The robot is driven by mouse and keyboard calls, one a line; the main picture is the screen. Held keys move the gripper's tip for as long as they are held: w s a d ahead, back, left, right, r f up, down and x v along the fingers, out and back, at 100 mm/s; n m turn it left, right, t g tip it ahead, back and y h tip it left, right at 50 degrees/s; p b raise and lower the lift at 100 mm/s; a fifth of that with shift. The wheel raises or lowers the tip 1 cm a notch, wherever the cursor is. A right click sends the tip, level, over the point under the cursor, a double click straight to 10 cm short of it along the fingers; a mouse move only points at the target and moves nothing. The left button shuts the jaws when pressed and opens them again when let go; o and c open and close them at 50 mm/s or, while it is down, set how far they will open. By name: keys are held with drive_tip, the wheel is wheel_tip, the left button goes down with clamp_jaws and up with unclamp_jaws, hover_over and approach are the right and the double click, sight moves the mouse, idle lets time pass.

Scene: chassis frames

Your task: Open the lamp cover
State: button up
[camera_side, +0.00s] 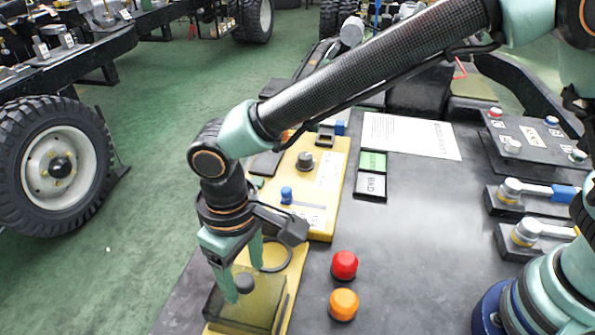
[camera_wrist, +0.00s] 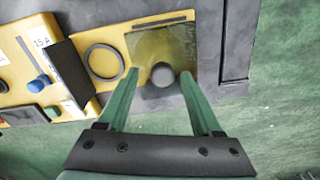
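The lamp cover (camera_side: 222,308) is a see-through yellowish plate or box at the near end of a yellow panel (camera_side: 320,215). It lies down over the panel and carries a dark round knob (camera_side: 244,283). In the wrist view the cover (camera_wrist: 145,45) is beside a black ring (camera_wrist: 104,61), and its knob (camera_wrist: 163,75) is between my fingertips. My gripper (camera_wrist: 160,73) is open and points down at the cover, one finger on each side of the knob. In the wrist view a gap shows on both sides of the knob. My gripper (camera_side: 243,285) hides part of the cover in the side view.
A red button (camera_side: 344,264) and an orange button (camera_side: 344,303) stand right of the cover. Lever switches (camera_side: 540,190) stand at the right. The table edge is close to the cover.

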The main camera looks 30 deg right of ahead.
wheel_tip(320, 180, up, 12)
idle(0.6)
drive_tip(key=shift+r, duration=0.1)
drive_tip(key=w+d+r+m+t+y, duration=0.1)
drive_tip(key=w+d+r, duration=0.1)
drive_tip(key=d, duration=0.3)
drive_tip(key=w+d+r+m, duration=0.1)
drive_tip(key=w+d+r, duration=0.1)
drive_tip(key=d, duration=0.4)
drive_tip(key=s+d+m+t, duration=0.2)
drive_tip(key=d, duration=1)
drive_tip(key=s+d+f+m+t+h, duration=0.1)
drive_tip(key=s+d+m+t, duration=0.1)
drive_tip(key=d, duration=1.1)
drive_tip(key=shift+s+f+t, duration=0.2)
drive_tip(key=shift+s+t, duration=0.1)
drive_tip(key=shift+s, duration=0.05)
